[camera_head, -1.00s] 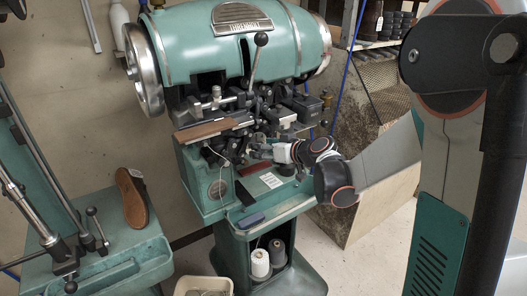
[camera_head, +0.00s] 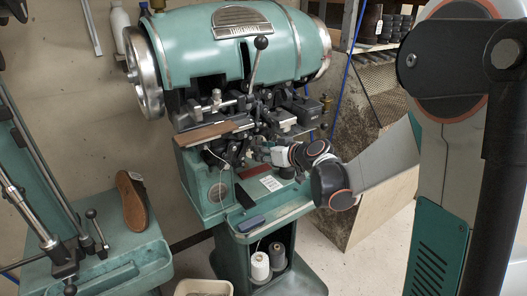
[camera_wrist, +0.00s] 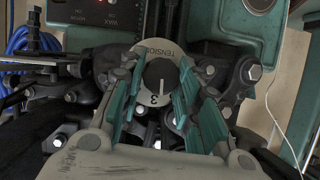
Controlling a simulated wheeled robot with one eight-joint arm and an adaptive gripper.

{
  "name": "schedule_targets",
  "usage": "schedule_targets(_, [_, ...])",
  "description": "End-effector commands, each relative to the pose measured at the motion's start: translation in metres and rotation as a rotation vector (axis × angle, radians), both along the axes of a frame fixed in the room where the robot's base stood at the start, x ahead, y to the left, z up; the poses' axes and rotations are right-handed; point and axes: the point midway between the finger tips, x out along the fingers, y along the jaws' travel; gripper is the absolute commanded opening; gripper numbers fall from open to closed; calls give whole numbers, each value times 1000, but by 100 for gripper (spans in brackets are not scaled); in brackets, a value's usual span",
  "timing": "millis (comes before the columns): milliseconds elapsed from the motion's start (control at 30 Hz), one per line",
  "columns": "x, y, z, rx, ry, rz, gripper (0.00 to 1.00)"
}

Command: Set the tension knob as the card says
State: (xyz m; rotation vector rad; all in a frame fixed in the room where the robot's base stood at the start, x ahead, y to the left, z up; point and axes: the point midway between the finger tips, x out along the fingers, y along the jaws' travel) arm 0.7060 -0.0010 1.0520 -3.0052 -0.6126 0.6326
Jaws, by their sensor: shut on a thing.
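In the wrist view a round pale dial plate (camera_wrist: 180,58) lettered TENSION at its top carries a dark round tension knob (camera_wrist: 159,74) in its middle. A figure 3 stands at the plate's bottom, and a pale line on the knob points down towards it. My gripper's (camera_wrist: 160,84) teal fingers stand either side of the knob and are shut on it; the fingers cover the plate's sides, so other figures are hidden. In the head view my gripper (camera_head: 262,154) reaches the front of the green stitcher. A white card (camera_head: 271,183) lies on its ledge, its writing too small to read.
The stitcher has a large handwheel (camera_head: 146,73) at left and a ball-topped lever (camera_head: 261,43) above. A blue block (camera_head: 251,223) lies on the ledge's front. Thread cones (camera_head: 260,266) stand below.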

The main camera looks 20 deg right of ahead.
Motion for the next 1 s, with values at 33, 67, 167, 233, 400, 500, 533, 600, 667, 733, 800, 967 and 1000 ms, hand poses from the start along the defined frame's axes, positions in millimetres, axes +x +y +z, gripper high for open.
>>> schedule_targets(33, [0, 1, 0, -26, -8, 1, 7])
schedule_targets(67, [0, 1, 0, -42, -14, 1, 7])
schedule_targets(167, [-1, 2, 1, -110, -36, 2, 7])
schedule_targets(233, [-1, 2, 1, -165, -54, 1, 7])
schedule_targets(400, [-1, 4, 0, -305, -100, 2, 7])
schedule_targets(500, [-1, 4, 0, -384, -125, 3, 7])
schedule_targets(533, [-1, 4, 0, -407, -133, 2, 7])
schedule_targets(600, [-2, 5, 0, -456, -149, 2, 7])
schedule_targets(667, [-2, 5, -1, -497, -162, 2, 7])
schedule_targets(733, [-2, 5, -1, -539, -176, 2, 7])
schedule_targets(800, [-2, 5, -1, -575, -187, 2, 7])
schedule_targets(967, [-2, 5, -1, -637, -207, 2, 7])
schedule_targets(1000, [-2, 5, -1, -649, -210, 1, 7])
